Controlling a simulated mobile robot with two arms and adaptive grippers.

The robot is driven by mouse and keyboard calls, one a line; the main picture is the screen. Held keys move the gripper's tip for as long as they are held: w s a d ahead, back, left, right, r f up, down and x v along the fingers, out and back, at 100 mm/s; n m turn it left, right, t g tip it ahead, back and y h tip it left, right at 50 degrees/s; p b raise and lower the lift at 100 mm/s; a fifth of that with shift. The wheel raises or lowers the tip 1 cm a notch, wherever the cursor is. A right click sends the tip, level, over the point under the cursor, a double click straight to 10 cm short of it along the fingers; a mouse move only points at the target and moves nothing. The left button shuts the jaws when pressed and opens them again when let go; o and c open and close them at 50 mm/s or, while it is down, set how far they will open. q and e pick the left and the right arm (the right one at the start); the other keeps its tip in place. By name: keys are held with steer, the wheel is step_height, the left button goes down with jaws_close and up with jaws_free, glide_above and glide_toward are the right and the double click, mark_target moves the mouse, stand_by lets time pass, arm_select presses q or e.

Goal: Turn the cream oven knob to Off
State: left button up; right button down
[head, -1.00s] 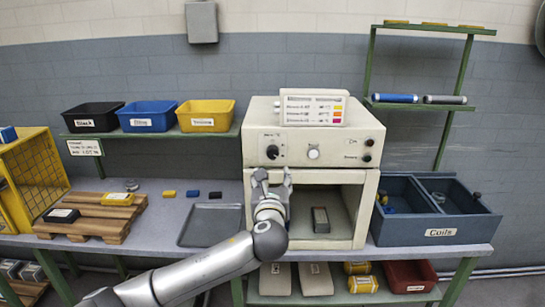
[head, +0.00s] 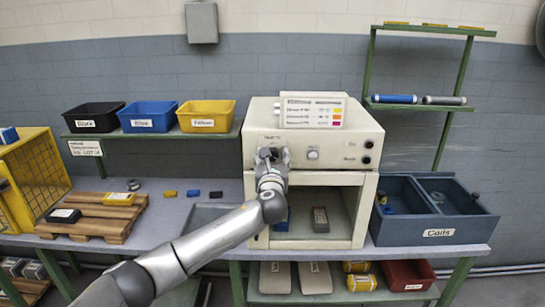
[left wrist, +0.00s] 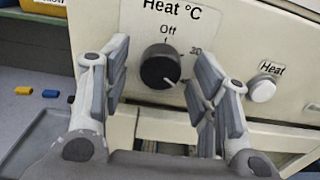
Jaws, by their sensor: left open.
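The cream oven (head: 355,130) stands on the bench with its black knob (left wrist: 160,66) on the front panel. In the left wrist view "Heat °C" and "Off" are printed above the knob, with "30" to its right. The knob's pale mark points down and to the right, away from "Off". My left gripper (head: 271,155) is at the panel in front of the knob and mostly hides it in the head view. In the left wrist view the open fingers (left wrist: 163,62) stand on either side of the knob, with gaps, apart from it. My right gripper is not in view.
A white "Heat" button (left wrist: 262,90) is right of the knob, near the right finger. A chart (head: 313,111) stands on the oven. The oven chamber below holds a grey block (head: 320,219) and a blue one (head: 281,219). A dark Coils bin (head: 437,233) is to the right.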

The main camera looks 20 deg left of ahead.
arm_select(q)
steer(key=shift+w, duration=0.25)
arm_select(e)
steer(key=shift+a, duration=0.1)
arm_select(q)
steer(key=c, duration=1)
steer(key=shift+c, duration=0.2)
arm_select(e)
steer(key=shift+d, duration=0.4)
